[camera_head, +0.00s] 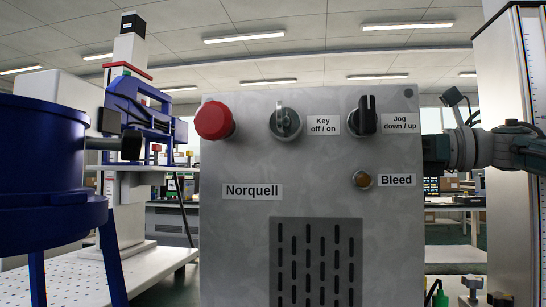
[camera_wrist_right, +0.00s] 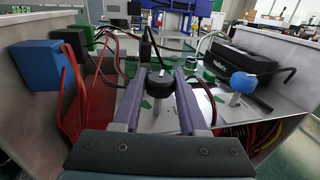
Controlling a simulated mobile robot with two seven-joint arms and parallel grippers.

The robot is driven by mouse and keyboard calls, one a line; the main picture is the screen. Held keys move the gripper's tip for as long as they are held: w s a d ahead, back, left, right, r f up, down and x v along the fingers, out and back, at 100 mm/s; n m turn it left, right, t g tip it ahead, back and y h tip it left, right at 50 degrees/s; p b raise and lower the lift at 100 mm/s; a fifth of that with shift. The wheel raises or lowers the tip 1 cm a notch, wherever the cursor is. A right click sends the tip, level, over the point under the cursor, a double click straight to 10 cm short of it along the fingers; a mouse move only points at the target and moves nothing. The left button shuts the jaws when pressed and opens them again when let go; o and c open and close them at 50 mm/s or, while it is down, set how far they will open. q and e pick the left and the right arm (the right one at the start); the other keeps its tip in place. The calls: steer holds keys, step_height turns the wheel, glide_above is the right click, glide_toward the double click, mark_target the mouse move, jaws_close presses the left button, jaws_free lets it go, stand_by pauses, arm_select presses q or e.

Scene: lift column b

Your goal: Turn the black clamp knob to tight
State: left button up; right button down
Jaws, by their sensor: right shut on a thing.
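A black clamp knob (camera_wrist_right: 160,92) with a white mark on top stands between the two purple fingers of my right gripper (camera_wrist_right: 160,76) in the right wrist view. The fingers are shut on its sides. The white mark's setting cannot be read from here. In the head view my right arm comes in from the right and passes behind the grey panel, which hides the gripper and this knob. My left gripper is in neither view.
The grey Norquell panel (camera_head: 235,240) has a red button (camera_head: 213,120), a key switch (camera_head: 285,122), and a black jog switch (camera_head: 364,118). In the wrist view, a blue knob (camera_wrist_right: 243,82), a blue box (camera_wrist_right: 38,65) and loose cables crowd the enclosure. A blue drum (camera_head: 40,150) stands left.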

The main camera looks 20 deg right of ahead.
steer(key=shift+c, duration=2.2)
jaws_free()
steer(key=v, duration=1)
